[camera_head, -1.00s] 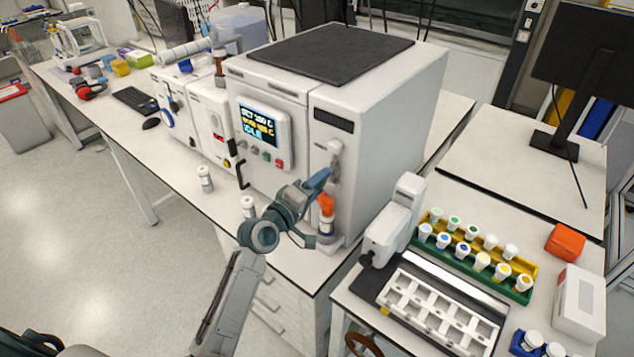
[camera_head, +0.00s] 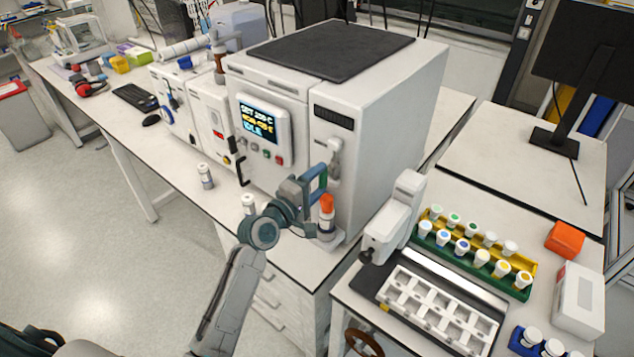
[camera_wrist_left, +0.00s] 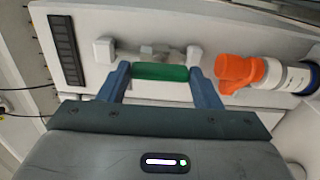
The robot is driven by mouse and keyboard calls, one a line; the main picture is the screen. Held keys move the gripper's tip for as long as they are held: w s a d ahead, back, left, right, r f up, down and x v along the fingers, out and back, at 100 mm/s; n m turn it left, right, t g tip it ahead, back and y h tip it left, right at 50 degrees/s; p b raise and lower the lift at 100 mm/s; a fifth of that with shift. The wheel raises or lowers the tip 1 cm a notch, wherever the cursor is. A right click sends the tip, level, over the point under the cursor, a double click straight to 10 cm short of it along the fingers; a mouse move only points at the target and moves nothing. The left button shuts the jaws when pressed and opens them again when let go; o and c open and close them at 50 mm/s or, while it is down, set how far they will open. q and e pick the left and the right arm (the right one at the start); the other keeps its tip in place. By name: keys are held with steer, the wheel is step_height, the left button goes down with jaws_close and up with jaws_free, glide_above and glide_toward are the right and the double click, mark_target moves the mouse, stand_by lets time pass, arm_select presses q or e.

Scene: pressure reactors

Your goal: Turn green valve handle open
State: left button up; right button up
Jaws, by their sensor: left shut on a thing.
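The green valve handle (camera_wrist_left: 161,72) shows in the left wrist view between the two blue fingers of my left gripper (camera_wrist_left: 161,78). The fingers are shut on its two ends. In the head view my left gripper (camera_head: 318,180) is at the front right side of the large white reactor (camera_head: 375,130). The handle is mostly hidden there by the fingers, with a sliver of green showing. A grey valve fitting (camera_wrist_left: 150,50) sits on the reactor panel just behind the handle. My right gripper does not show.
An orange-capped bottle (camera_head: 327,215) stands close beside my left gripper; its orange top (camera_wrist_left: 240,70) is very near a finger. Small white vials (camera_head: 205,175) stand on the bench. A vial rack (camera_head: 470,260) and white tray (camera_head: 440,305) lie to the right.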

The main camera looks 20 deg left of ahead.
arm_select(q)
steer(key=shift+f, duration=0.1)
steer(key=o, duration=1)
steer(key=b+v, duration=0.3)
steer(key=v, duration=0.8)
